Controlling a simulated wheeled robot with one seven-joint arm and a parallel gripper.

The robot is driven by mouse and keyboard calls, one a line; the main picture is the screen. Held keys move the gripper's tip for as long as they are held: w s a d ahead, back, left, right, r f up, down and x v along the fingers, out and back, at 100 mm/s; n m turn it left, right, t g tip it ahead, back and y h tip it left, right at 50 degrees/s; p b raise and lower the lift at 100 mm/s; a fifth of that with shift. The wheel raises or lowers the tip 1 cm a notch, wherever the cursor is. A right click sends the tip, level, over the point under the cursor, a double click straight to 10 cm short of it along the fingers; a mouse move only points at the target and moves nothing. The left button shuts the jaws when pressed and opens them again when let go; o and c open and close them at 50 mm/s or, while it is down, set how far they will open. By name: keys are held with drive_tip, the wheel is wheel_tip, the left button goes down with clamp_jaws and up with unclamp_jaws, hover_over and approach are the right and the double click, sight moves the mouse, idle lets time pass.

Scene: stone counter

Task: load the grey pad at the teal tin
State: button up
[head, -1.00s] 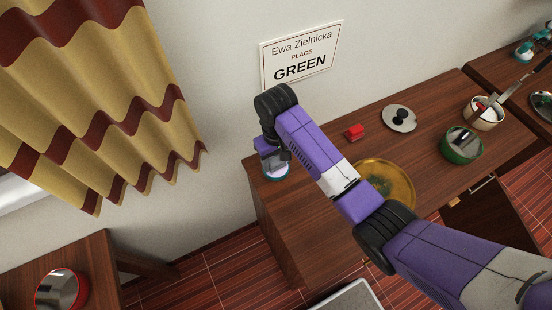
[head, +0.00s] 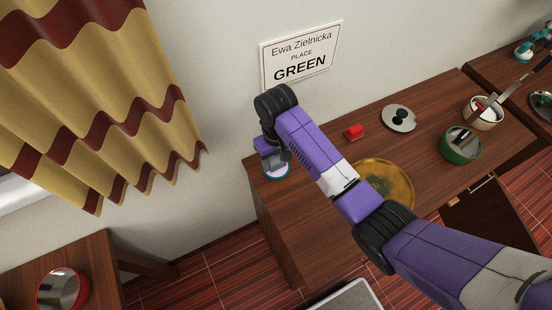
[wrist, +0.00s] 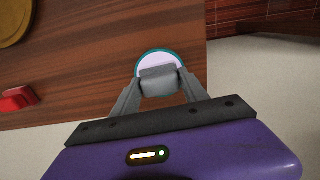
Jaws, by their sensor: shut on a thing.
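The teal tin (head: 277,177) stands near the left end of the wooden counter, partly hidden by my gripper (head: 272,160) in the head view. In the wrist view the teal tin (wrist: 157,54) shows a teal rim and a pale lilac inside, its near part covered. My gripper (wrist: 160,84) is shut on a small grey block, the grey pad (wrist: 160,79), at the near side of the tin's opening. I cannot tell how high the pad is above the tin or whether they touch.
A brass plate (head: 399,186), a red block (head: 354,132), a silver plate (head: 409,124), a green tin (head: 461,156) and a cream pot (head: 492,123) stand to the right. A wall sign (head: 301,55) reads "Ewa Zielnicka PLACE GREEN". A red-rimmed tin (head: 62,290) is at lower left.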

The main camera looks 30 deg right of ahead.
sight(276, 160)
drive_tip(key=shift+s, duration=0.1)
wheel_tip(276, 160, up, 2)
drive_tip(key=shift+r+p, duration=0.25)
drive_tip(key=shift+p, duration=0.95)
drive_tip(key=shift+r, duration=2.25)
